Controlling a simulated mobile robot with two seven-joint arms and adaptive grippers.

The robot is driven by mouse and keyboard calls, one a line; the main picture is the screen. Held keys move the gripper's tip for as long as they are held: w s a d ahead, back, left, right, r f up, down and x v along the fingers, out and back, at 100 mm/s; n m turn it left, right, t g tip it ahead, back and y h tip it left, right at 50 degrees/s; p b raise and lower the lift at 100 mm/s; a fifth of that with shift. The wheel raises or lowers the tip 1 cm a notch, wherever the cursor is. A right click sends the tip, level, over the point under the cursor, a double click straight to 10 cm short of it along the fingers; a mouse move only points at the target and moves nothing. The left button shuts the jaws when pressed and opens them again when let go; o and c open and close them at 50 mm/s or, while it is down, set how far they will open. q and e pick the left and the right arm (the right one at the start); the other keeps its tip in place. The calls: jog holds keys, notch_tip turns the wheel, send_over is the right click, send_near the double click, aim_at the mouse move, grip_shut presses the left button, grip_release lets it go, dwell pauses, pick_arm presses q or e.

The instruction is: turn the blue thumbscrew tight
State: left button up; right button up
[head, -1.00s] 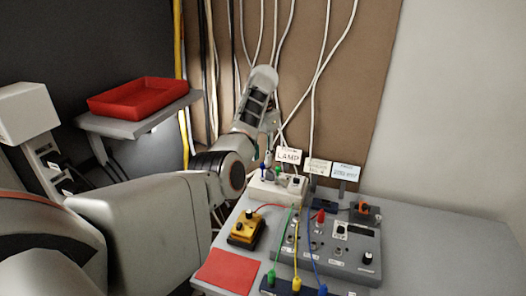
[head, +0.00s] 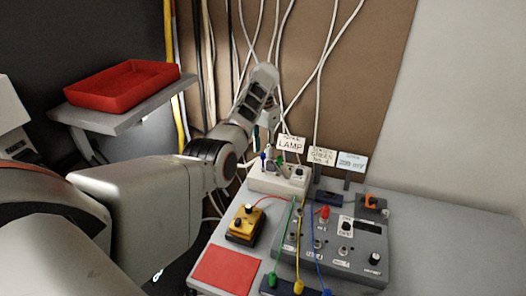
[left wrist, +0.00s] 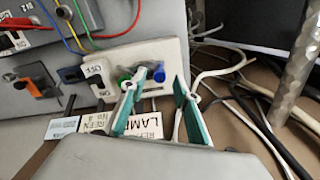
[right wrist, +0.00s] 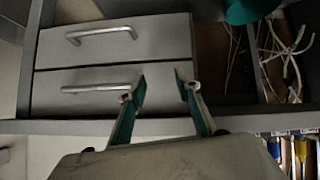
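The blue thumbscrew (head: 263,160) stands on the left part of the white box (head: 270,181), beside a green thumbscrew (head: 281,160). In the left wrist view, the blue thumbscrew (left wrist: 159,73) shows in the gap between the fingertips of my left gripper (left wrist: 160,82). The fingers are apart, one on each side of it in the picture. I cannot tell whether either one touches it. The green thumbscrew (left wrist: 126,82) lies close to the left fingertip. My right gripper (right wrist: 158,92) is open and empty, facing grey drawers (right wrist: 110,50).
Cards on stands (head: 291,144) stand behind the white box. A control box with cables (head: 345,250), a yellow device (head: 246,224) and a red mat (head: 227,268) occupy the bench. A red tray (head: 122,86) sits on a shelf at left. White cables hang behind my left arm.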

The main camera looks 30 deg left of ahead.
pick_arm(q)
jog(key=shift+f, duration=0.65)
grip_shut()
